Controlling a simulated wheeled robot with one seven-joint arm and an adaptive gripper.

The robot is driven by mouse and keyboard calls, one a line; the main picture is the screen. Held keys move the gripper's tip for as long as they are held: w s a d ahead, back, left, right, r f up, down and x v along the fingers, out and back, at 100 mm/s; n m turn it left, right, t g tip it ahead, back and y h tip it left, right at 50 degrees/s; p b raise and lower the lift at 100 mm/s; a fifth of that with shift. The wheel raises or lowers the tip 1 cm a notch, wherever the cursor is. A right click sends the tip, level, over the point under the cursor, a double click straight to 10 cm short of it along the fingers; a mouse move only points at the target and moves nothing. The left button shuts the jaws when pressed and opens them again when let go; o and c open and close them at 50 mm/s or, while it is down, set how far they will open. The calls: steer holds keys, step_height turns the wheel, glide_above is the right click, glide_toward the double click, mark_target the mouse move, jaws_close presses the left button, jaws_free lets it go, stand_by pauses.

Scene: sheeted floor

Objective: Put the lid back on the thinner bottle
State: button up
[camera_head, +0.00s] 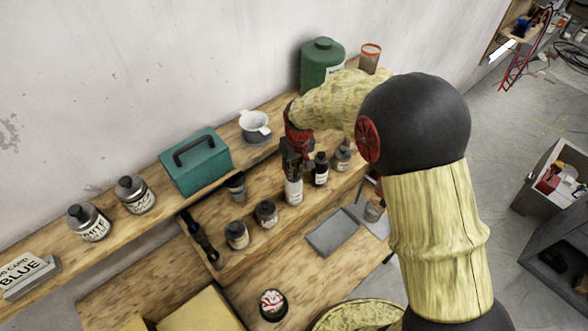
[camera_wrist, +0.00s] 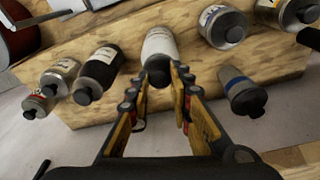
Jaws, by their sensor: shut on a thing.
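A pale bottle with a dark top (camera_head: 294,192) stands on the wooden work surface, directly below my gripper. It also shows in the wrist view (camera_wrist: 159,44). My gripper (camera_head: 294,165) reaches down from above, and its fingers (camera_wrist: 163,76) are closed around the dark lid (camera_wrist: 158,72) at the bottle's mouth. The lid is at or against the bottle top; I cannot tell whether it is seated. The bottle's label is too small to read. The fingers hide part of the lid.
A dark bottle (camera_head: 321,170) and a grey bottle (camera_head: 342,156) stand close on the right. Jars (camera_head: 266,213) (camera_head: 237,235) stand on the left. A white funnel (camera_head: 254,122), a teal toolbox (camera_head: 196,161) and a green container (camera_head: 321,66) stand on the raised shelf behind.

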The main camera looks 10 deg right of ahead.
steer(key=o, duration=0.8)
steer(key=shift+c, duration=0.2)
steer(key=o, duration=0.5)
steer(key=shift+c, duration=0.2)
steer(key=shift+o, duration=0.6)
steer(key=shift+r, duration=0.15)
steer(key=shift+r+p, duration=1.7)
steer(key=shift+r, duration=1.7)
steer(key=c, duration=0.3)
jaws_close()
